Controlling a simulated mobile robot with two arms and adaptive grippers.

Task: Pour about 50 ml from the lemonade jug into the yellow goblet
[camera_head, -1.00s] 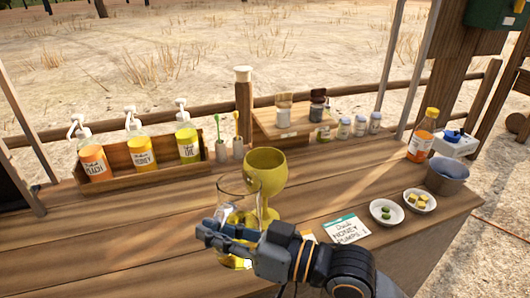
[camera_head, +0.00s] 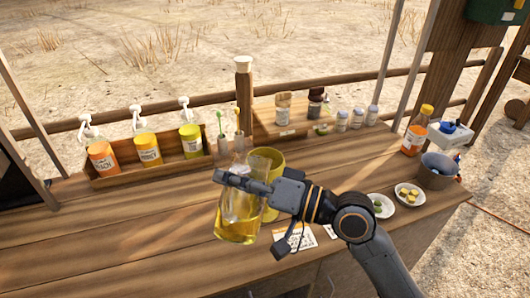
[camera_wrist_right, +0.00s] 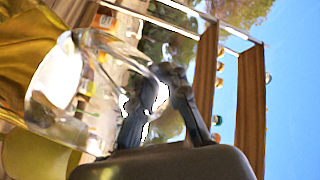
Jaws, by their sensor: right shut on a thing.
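The lemonade jug (camera_head: 238,228) is clear glass with yellow liquid in its lower part. It stands nearly upright in the head view, in front of and slightly left of the yellow goblet (camera_head: 266,160). The goblet's bowl shows behind the jug and gripper; its stem and foot are mostly hidden. My right gripper (camera_head: 240,181) is shut on the jug's upper part. In the right wrist view the jug (camera_wrist_right: 62,85) is beside the fingers (camera_wrist_right: 158,105). I cannot tell whether the jug touches the counter or the goblet. My left gripper is not in view.
A wooden rack (camera_head: 150,170) with several pump bottles stands at the back left. A raised wooden shelf (camera_head: 275,120) with jars is behind the goblet. Small bowls (camera_head: 409,194), an orange bottle (camera_head: 416,132) and a metal bucket (camera_head: 437,172) are at right. The left counter is clear.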

